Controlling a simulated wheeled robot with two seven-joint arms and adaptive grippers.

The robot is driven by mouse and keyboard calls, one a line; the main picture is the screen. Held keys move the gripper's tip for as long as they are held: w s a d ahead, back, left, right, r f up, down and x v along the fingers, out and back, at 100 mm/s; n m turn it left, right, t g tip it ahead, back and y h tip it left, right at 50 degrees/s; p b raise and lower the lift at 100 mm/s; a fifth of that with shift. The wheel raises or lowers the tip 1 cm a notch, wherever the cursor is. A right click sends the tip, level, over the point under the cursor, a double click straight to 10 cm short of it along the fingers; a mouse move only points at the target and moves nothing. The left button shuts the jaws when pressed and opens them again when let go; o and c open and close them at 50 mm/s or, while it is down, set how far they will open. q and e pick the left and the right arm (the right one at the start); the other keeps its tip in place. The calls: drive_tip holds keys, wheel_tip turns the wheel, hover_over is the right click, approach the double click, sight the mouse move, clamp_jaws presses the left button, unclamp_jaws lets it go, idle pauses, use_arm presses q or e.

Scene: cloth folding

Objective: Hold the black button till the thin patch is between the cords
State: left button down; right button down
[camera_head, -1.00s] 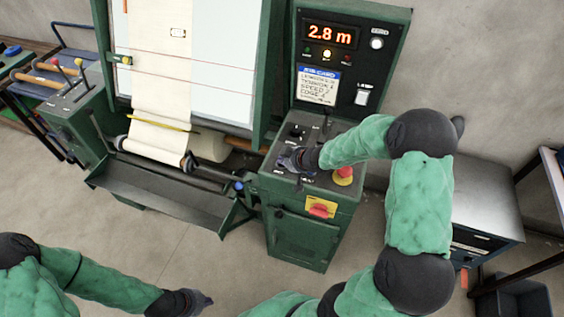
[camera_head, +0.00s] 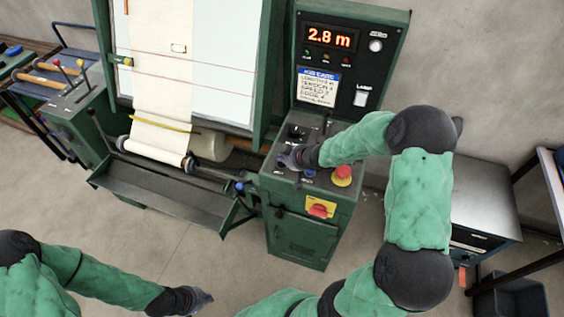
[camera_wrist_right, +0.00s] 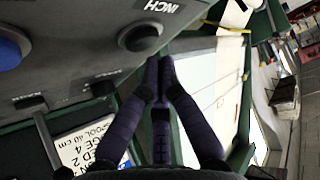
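The pale cloth (camera_head: 163,95) hangs down the lit board, with a small outlined thin patch (camera_head: 178,48) on it. The patch is just above the upper red cord (camera_head: 215,61); the lower red cord (camera_head: 215,88) is further down. My right gripper (camera_head: 285,160) is at the control panel. In the right wrist view its fingertips (camera_wrist_right: 159,62) are together, close beside the black button (camera_wrist_right: 140,37) near the INCH label. I cannot tell whether they touch it. My left gripper (camera_head: 203,299) is low over the floor, away from the machine; its finger opening is unclear.
The display (camera_head: 329,37) reads 2.8 m. A red stop knob (camera_head: 342,174) and a red switch on a yellow plate (camera_head: 319,209) are near my right arm. A blue button (camera_wrist_right: 10,47) shows in the wrist view. A trough (camera_head: 160,190) lies below the cloth.

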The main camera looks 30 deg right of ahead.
sight(283, 165)
wheel_tip(283, 165, up, 5)
drive_tip(key=p, duration=0.5)
drive_tip(key=shift+r, duration=0.1)
idle(0.3)
